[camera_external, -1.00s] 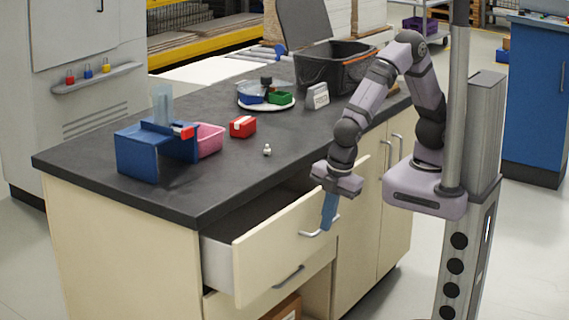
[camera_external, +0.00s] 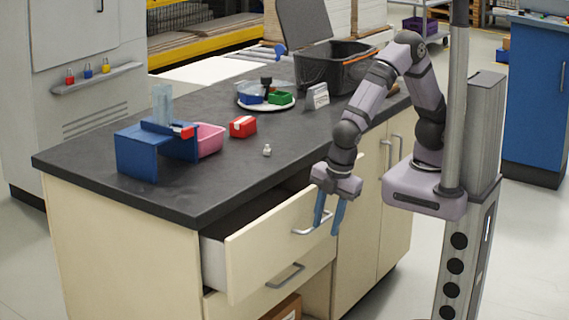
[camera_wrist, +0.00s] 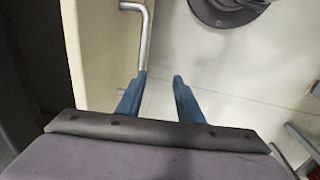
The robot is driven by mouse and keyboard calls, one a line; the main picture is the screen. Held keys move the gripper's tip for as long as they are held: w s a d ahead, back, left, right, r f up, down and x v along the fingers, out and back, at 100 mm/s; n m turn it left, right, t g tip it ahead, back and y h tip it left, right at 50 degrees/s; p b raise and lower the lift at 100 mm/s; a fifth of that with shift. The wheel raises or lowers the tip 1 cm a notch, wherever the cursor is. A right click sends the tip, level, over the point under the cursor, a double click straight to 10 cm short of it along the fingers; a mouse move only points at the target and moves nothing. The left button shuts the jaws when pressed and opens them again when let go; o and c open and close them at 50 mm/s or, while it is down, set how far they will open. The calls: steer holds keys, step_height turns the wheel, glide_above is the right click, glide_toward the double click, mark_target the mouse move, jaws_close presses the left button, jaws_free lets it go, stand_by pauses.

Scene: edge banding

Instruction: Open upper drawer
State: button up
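The upper drawer (camera_external: 262,247) is pulled out from the workbench, and part of its inside shows behind the front panel. It has a grey bar handle (camera_external: 309,226) near the right end of its front. My gripper (camera_external: 329,230) is open, with its two blue fingers apart and pointing down just right of the handle in the external view. In the wrist view the fingers (camera_wrist: 160,85) are spread with nothing between them, and the handle (camera_wrist: 145,35) runs down toward the left finger, outside the gap.
A lower drawer front with a handle (camera_external: 286,277) sits beneath. The dark worktop (camera_external: 215,185) carries a blue stand (camera_external: 140,150), a pink bin (camera_external: 209,139), a red box (camera_external: 243,126), a round tray (camera_external: 284,105) and a black crate (camera_external: 325,80). The floor in front is clear.

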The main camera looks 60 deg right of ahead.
steer(key=shift+s+d+f, duration=0.1)
steer(key=shift+d+f, duration=0.05)
step_height(320, 180, up, 9)
steer(key=s+p, duration=0.1)
steer(key=p, duration=0.7)
steer(key=shift+s+a+f, duration=0.2)
stand_by(0.4)
stand_by(0.5)
step_height(320, 180, up, 7)
steer(key=s, duration=0.1)
steer(key=shift+s+p, duration=0.15)
steer(key=shift+p, duration=0.2)
stand_by(0.4)
steer(key=w+d+f+b, duration=0.2)
steer(key=w+f+b, duration=0.2)
steer(key=f+b, duration=0.4)
steer(key=shift+w+f+b, duration=0.15)
steer(key=shift+w+b, duration=0.1)
steer(key=shift+b, duration=0.25)
